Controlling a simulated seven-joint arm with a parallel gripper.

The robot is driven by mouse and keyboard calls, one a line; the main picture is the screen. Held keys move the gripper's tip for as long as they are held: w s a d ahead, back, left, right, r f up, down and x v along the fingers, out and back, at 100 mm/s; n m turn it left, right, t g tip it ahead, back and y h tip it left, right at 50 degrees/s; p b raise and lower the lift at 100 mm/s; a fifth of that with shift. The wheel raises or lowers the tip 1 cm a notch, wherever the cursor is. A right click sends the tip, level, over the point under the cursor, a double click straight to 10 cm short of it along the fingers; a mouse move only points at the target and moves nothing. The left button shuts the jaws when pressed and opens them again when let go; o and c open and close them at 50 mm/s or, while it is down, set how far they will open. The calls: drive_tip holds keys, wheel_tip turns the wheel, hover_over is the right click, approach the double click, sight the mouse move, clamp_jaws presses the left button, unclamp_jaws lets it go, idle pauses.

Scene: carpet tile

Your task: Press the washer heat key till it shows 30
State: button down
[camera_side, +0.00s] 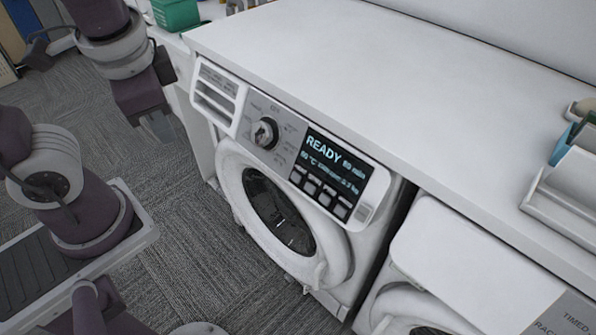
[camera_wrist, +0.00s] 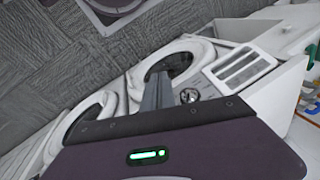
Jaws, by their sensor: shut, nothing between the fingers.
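The white washer (camera_side: 229,165) stands under the counter with its round door (camera_side: 285,215) closed. Its dark display (camera_side: 338,162) reads READY, with a smaller line below that looks like 60 °C; the small text is blurred. Several small square keys (camera_side: 311,186) sit in a row under the display; their labels are too small to tell which is the heat key. My gripper (camera_side: 160,128) is shut and empty, in the air left of the washer panel and apart from it. In the wrist view its grey fingers (camera_wrist: 158,92) hide part of the washer front, including the display and keys.
A round dial (camera_side: 264,133) sits left of the display, with a drawer (camera_side: 216,97) further left. A second white machine (camera_side: 440,260) stands at the right. The white counter (camera_side: 380,70) overhangs the panel. Carpet floor (camera_side: 190,235) in front is clear.

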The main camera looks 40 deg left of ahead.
sight(296, 178)
drive_tip(key=w+d+f+m+t+y, duration=0.3)
drive_tip(key=w+f+m+y, duration=0.1)
drive_tip(key=f+m, duration=0.4)
drive_tip(key=w+d+f+m+t+y, duration=0.4)
drive_tip(key=f+m, duration=0.4)
drive_tip(key=f, duration=0.2)
drive_tip(key=shift+w+m, duration=0.4)
drive_tip(key=shift+w, duration=0.15)
drive_tip(key=w+f, duration=0.4)
drive_tip(key=w, duration=0.4)
idle(0.9)
drive_tip(key=shift+w+a+f, duration=0.1)
drive_tip(key=shift+w+f, duration=0.1)
drive_tip(key=shift+w, duration=0.1)
